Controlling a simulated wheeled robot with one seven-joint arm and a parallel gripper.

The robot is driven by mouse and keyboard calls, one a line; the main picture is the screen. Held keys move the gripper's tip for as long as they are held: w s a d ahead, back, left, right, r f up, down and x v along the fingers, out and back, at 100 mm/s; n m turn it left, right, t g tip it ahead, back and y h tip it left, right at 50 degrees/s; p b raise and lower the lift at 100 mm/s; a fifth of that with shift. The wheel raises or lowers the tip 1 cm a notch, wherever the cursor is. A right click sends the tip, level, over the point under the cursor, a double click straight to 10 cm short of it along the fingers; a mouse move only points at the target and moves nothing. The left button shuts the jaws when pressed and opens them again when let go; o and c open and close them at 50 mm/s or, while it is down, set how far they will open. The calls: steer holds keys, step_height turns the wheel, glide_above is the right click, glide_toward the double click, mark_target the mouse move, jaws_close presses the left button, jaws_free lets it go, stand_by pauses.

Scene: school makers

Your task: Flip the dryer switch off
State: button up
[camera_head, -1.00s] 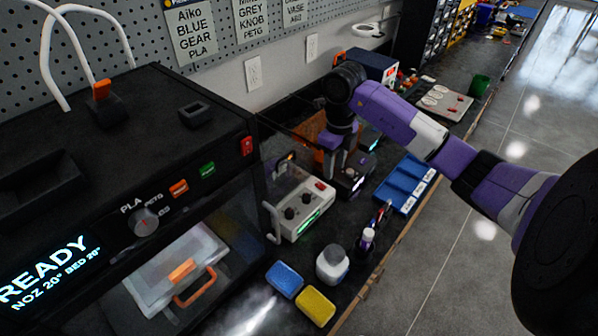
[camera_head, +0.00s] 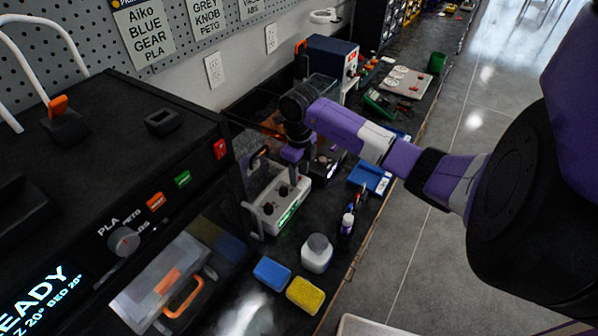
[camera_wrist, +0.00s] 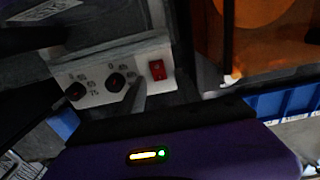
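The dryer (camera_head: 272,222) is a pale box with dark knobs and a lit green display, standing on the bench right of the printer in the head view. In the wrist view its white front panel (camera_wrist: 97,88) shows two black knobs and a red switch (camera_wrist: 156,69) at the right end. The switch is not clear in the head view. My gripper (camera_head: 294,152) is low at the dryer's back right end. A grey pointed part shows just left of the switch in the wrist view; no contact is clear. The finger gap is not clear.
The black printer (camera_head: 110,120) fills the left. A blue sponge (camera_head: 272,272), a yellow sponge (camera_head: 306,295) and a white jar (camera_head: 317,254) stand in front of the dryer. A blue tray (camera_head: 371,178) is right of my gripper. A blue boxed device (camera_head: 330,60) stands behind.

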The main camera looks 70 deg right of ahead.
steer(key=shift+c, duration=0.2)
jaws_close()
steer(key=shift+w+r+g+p, duration=0.2)
steer(key=shift+g+p, duration=0.1)
steer(key=shift+g, duration=0.2)
steer(key=shift+w+d+g+y, duration=0.1)
steer(key=shift+w+g+y, duration=0.15)
steer(key=shift+g, duration=0.75)
